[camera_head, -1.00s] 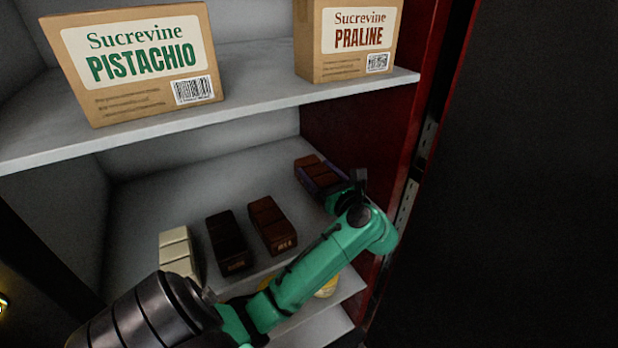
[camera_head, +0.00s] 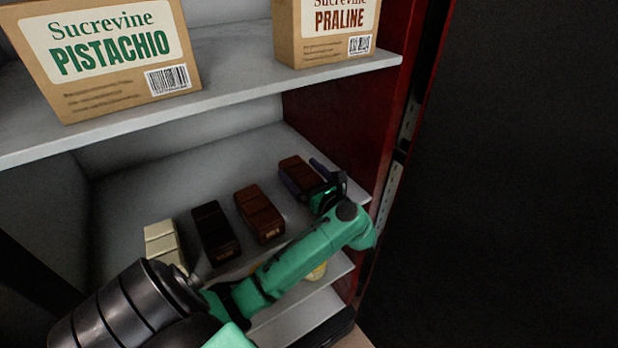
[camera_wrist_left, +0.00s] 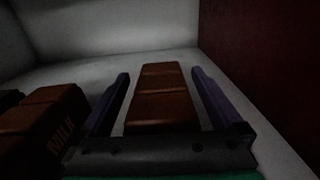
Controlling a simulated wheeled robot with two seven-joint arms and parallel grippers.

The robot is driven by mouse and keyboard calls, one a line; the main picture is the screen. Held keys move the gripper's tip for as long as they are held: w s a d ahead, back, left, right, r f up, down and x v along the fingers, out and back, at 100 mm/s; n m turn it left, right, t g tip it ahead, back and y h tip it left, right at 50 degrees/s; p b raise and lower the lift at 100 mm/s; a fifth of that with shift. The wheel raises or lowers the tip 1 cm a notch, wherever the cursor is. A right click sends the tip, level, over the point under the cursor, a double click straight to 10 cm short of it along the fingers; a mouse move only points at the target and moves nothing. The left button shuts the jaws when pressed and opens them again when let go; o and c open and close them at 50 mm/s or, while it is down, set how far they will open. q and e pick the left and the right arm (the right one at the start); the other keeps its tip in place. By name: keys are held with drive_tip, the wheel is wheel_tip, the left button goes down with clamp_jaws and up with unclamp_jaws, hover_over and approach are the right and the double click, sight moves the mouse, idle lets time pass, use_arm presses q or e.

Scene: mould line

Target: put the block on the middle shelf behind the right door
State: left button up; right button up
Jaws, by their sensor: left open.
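A brown block (camera_head: 299,173) lies on the middle shelf (camera_head: 140,195), at the right end of a row of blocks near the red side wall. In the left wrist view the block (camera_wrist_left: 163,95) lies between the two purple fingers, with a gap on each side. My left gripper (camera_head: 312,178) is open around the block, and its green arm reaches in from the lower left. My right gripper is not clearly in view. The right door (camera_head: 530,170) stands open as a dark panel at the right.
A milk block (camera_head: 260,213), a dark block (camera_head: 214,232) and a white block (camera_head: 163,242) stand left of it. The upper shelf (camera_head: 230,75) holds a pistachio box (camera_head: 105,50) and a praline box (camera_head: 325,30). Something yellow (camera_head: 317,272) shows on a lower shelf.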

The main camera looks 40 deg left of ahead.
use_arm(q)
drive_tip(key=b+v, duration=0.4)
drive_tip(key=v, duration=0.7)
drive_tip(key=shift+d+f+b, duration=0.1)
drive_tip(key=shift+d+b, duration=0.2)
drive_tip(key=shift+s+d, duration=0.1)
drive_tip(key=shift+d, duration=0.05)
